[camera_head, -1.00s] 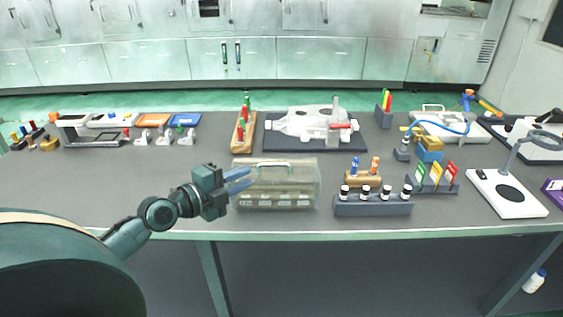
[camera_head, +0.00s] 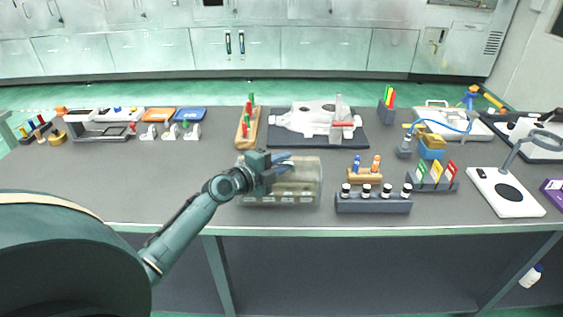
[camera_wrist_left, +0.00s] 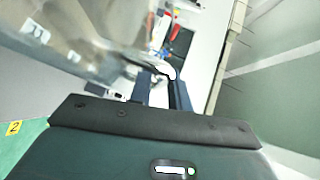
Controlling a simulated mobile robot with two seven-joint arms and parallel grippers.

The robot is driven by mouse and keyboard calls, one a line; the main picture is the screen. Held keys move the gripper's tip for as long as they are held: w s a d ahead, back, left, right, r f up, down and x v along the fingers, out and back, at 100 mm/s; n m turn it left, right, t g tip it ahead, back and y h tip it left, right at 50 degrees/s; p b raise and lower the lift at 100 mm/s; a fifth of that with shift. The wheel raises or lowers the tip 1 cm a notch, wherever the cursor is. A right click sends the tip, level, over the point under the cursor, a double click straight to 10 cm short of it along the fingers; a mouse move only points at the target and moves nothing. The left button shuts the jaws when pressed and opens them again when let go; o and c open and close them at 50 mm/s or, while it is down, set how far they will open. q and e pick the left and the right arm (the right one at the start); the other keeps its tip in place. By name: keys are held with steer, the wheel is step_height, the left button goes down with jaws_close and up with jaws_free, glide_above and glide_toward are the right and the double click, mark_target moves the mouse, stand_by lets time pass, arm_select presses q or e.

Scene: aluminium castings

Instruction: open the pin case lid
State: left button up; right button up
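The pin case (camera_head: 306,190) is a clear box near the table's front edge, with pale labelled patches inside. Its lid looks down. The case shows as a blurred clear surface at the upper left of the left wrist view (camera_wrist_left: 75,45). My left gripper (camera_head: 286,162) is over the top left of the case, its blue fingers pointing right. In the left wrist view its fingers (camera_wrist_left: 160,90) stand apart. A white curved bar (camera_wrist_left: 160,68), probably the lid handle, shows by the fingertips; I see no grip on it. The gripper hides the handle in the head view. My right gripper is out of view.
Right of the case stand a wooden peg block (camera_head: 365,177) and a dark rack of vials (camera_head: 373,203). Behind it are a wooden stand with coloured pins (camera_head: 246,130) and a casting on a dark mat (camera_head: 318,122). The table left of the case is clear.

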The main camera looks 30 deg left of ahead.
arm_select(q)
steer(key=shift+c, duration=0.5)
steer(key=c, duration=0.3)
jaws_close()
